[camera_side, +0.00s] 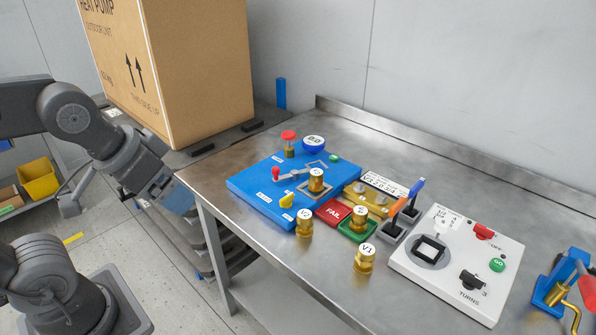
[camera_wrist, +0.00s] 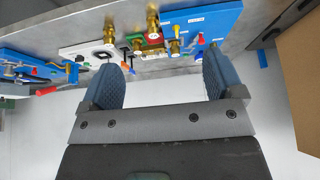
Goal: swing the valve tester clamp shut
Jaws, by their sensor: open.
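The blue valve tester (camera_side: 246,188) lies at the table's back left corner. A brass valve (camera_side: 316,181) stands upright in its metal seat. A lever with a red knob (camera_side: 276,173) and a grey metal frame piece sit beside the valve; I cannot tell the clamp's exact angle. The tester also carries a yellow knob (camera_side: 286,201), a round display (camera_side: 314,142) and a green button (camera_side: 334,157). In the wrist view the tester (camera_wrist: 222,16) is at the top right. My gripper (camera_wrist: 160,82) is open and empty, off the table's left edge and apart from the tester.
Loose brass valves (camera_side: 363,259) stand in front of the tester, near a red FAIL tray (camera_side: 333,212) and a green tray. A white turns station (camera_side: 420,270) and a blue fixture (camera_side: 560,280) lie to the right. A large carton (camera_side: 190,70) stands behind my arm.

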